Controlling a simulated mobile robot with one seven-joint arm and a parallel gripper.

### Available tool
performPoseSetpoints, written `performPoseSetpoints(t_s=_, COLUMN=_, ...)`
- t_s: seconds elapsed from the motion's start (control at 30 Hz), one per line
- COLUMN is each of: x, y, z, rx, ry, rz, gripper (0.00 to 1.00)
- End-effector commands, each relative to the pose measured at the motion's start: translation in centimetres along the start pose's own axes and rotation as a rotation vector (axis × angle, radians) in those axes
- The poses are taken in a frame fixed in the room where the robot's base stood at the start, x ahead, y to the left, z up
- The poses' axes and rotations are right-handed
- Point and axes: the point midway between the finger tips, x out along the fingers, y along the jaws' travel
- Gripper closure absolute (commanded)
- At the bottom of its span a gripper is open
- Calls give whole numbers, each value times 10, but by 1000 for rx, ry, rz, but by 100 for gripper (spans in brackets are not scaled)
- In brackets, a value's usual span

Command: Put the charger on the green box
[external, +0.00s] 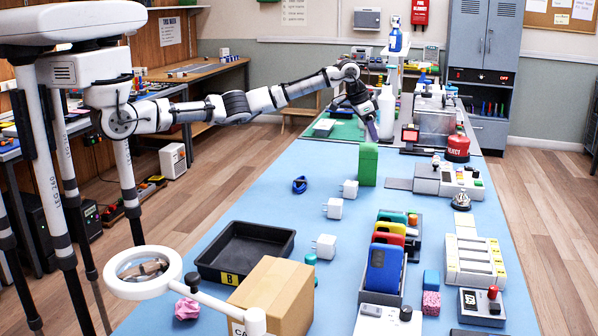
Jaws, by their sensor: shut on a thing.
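The green box (368,164) stands upright on the blue mat, right of the middle in the external view. My gripper (372,134) is at the box's top edge in the picture, its fingers pointing down. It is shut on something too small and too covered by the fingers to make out. I cannot tell whether it is over the box or behind it. Three white chargers lie on the mat: one near the box (350,189), one in the middle (333,208) and one nearer the camera (324,247).
A white bottle (387,113) stands close beside my gripper. A blue coiled cable (299,185), a black tray (206,262) and a cardboard box (277,300) lie left. A rack of coloured phones (384,268) and devices line the right.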

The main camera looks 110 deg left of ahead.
Motion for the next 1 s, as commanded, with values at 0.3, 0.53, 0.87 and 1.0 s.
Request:
performPoseSetpoints(t_s=0.3, x=25, y=0, z=10, rx=1, ry=1, rz=-1, gripper=88)
performPoseSetpoints(t_s=0.53, x=28, y=0, z=12, rx=0, ry=-1, rz=0, gripper=88)
performPoseSetpoints(t_s=0.87, x=28, y=-1, z=12, rx=0, ry=-1, rz=-1, gripper=42)
performPoseSetpoints(t_s=1.0, x=27, y=-1, z=12, rx=0, ry=0, rz=-2, gripper=42)
